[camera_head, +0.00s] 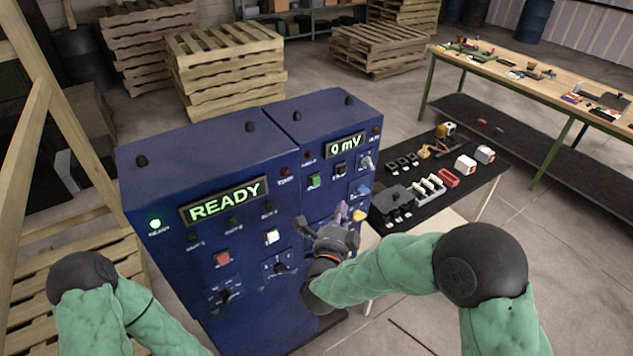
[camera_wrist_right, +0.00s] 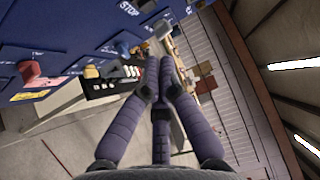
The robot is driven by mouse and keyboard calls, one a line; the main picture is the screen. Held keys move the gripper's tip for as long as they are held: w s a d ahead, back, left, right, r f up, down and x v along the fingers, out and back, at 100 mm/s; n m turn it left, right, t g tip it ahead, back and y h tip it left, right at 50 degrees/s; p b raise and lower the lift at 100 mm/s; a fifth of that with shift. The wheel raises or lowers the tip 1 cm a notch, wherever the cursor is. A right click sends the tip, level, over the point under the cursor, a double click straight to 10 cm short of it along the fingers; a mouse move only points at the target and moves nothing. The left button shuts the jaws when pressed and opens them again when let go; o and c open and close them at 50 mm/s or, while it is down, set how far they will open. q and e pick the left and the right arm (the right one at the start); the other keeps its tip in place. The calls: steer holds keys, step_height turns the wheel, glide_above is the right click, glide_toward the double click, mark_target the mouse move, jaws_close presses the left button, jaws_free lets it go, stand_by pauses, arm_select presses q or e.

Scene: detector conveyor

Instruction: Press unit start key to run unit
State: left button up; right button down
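The blue control cabinet has a left section with a lit READY display (camera_head: 224,201) and a right section with a 0 mV display (camera_head: 347,144). The left section carries a red key (camera_head: 223,258) and a white key (camera_head: 272,236); the right one carries a green key (camera_head: 314,181) and a black key (camera_head: 340,169). Key labels are too small to read in the head view. My right gripper (camera_head: 341,214) is before the lower right section, hiding part of it. In the wrist view its fingers (camera_wrist_right: 160,66) are together, with nothing seen between them; contact cannot be told. My left gripper is out of view.
A green lamp (camera_head: 155,224) glows on the left section. A black-topped side table (camera_head: 470,178) with small parts stands right of the cabinet. A workbench (camera_head: 540,84) is farther right. Wooden pallets (camera_head: 228,65) are behind. Open floor lies at lower right.

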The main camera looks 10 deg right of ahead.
mark_target(316, 181)
steer(key=shift+w, duration=0.1)
steer(key=w+a, duration=0.3)
steer(key=w, duration=0.5)
steer(key=shift+b, duration=0.35)
steer(key=shift+w, duration=0.1)
stand_by(1.1)
steer(key=shift+w+a+b, duration=0.15)
steer(key=shift+w+b, duration=0.2)
steer(key=shift+b, duration=0.15)
